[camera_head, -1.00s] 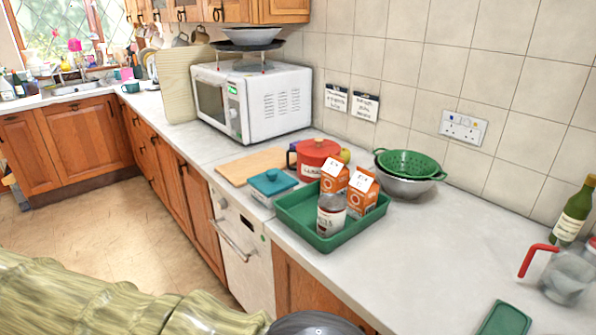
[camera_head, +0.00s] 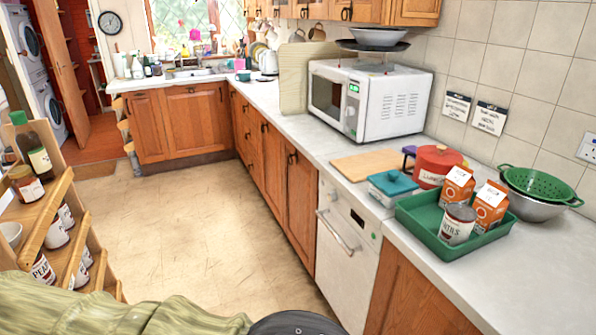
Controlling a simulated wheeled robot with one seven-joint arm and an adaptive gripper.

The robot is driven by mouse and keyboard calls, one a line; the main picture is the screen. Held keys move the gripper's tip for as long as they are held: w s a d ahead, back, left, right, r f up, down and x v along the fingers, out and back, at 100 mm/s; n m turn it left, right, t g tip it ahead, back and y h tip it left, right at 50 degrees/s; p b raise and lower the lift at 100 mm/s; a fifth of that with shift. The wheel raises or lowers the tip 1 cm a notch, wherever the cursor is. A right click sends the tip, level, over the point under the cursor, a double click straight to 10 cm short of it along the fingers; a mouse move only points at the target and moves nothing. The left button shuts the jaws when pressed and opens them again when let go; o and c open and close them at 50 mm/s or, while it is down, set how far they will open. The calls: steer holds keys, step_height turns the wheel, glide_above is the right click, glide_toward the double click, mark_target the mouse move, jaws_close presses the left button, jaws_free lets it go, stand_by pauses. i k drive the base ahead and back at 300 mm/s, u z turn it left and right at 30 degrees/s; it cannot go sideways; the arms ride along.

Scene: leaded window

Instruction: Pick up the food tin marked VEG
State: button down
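No tin that I can read as VEG shows. On the wooden shelf rack at the left, several white-labelled tins stand on the lower shelves; one tin (camera_head: 42,269) has a label starting PEA, and the others, such as a tin (camera_head: 56,235) above it, are too small or too turned to read. Another tin (camera_head: 458,224) stands upright in the green tray (camera_head: 440,250) on the counter; its visible label ends in what looks like NTILS. My gripper is not in view.
The wooden rack (camera_head: 75,185) also holds a dark bottle (camera_head: 33,150) and a jar (camera_head: 26,184). Two orange cartons (camera_head: 490,207) share the tray. A red pot (camera_head: 437,165), teal box (camera_head: 393,187) and microwave (camera_head: 368,100) stand on the counter. The floor (camera_head: 190,225) between is clear.

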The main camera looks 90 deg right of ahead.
mark_target(457, 222)
steer(key=i, duration=0.4)
steer(key=z, duration=2.35)
steer(key=k, duration=0.75)
steer(key=z, duration=0.5)
